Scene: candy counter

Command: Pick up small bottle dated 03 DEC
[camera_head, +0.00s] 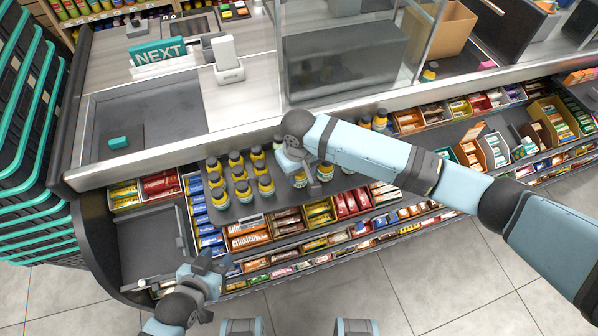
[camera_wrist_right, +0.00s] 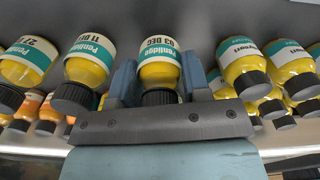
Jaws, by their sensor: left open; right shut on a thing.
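The small bottle dated 03 DEC (camera_wrist_right: 160,65) has a yellow body, a white and teal label and a dark cap. It sits between the two fingers of my right gripper (camera_wrist_right: 158,88), which is shut on it. In the head view my right gripper (camera_head: 308,180) is over the bottle shelf, and I cannot clearly make out the held bottle's label there. My left gripper (camera_head: 208,264) is open and empty, low in front of the candy racks at the left.
A bottle dated 11 DEC (camera_wrist_right: 88,62) and one dated 27 (camera_wrist_right: 25,62) stand beside the held one. More bottles (camera_wrist_right: 240,62) are on the other side. Several bottles (camera_head: 240,178) stand on the shelf left of my right gripper. The metal counter edge (camera_head: 190,151) runs behind.

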